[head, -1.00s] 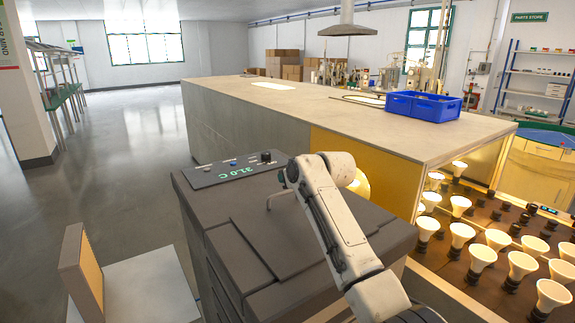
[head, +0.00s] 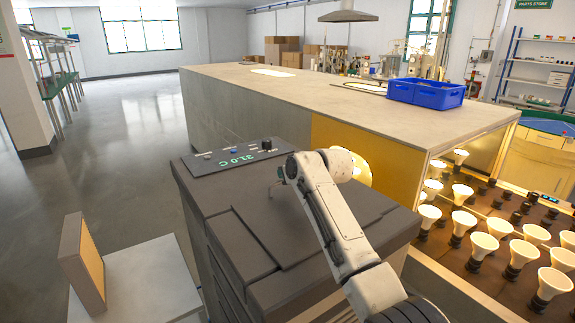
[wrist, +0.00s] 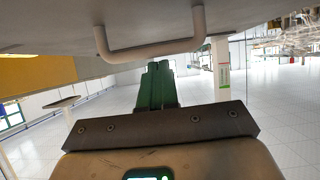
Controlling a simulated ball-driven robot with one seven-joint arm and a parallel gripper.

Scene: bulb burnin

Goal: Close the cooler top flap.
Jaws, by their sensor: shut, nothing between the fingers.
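The cooler (head: 215,210) is a dark grey box at the lower middle of the head view, with a 31.0 C display on its raised back edge. Its top flap (head: 285,228) appears as a dark panel lying roughly flat; whether a small gap remains under it I cannot tell. My gripper's green fingers (wrist: 155,88) are together and empty in the wrist view. A pale bar handle (wrist: 150,48) on a grey surface shows just beyond them, apparently apart from them. In the head view my arm covers part of the cooler's top, and my fingertips are hidden.
A long counter (head: 300,85) stands behind the cooler, with a blue crate (head: 425,94) on it. Lit bulbs (head: 485,245) fill a rack at the right. A low white platform with an upright brown panel (head: 82,262) is at the lower left.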

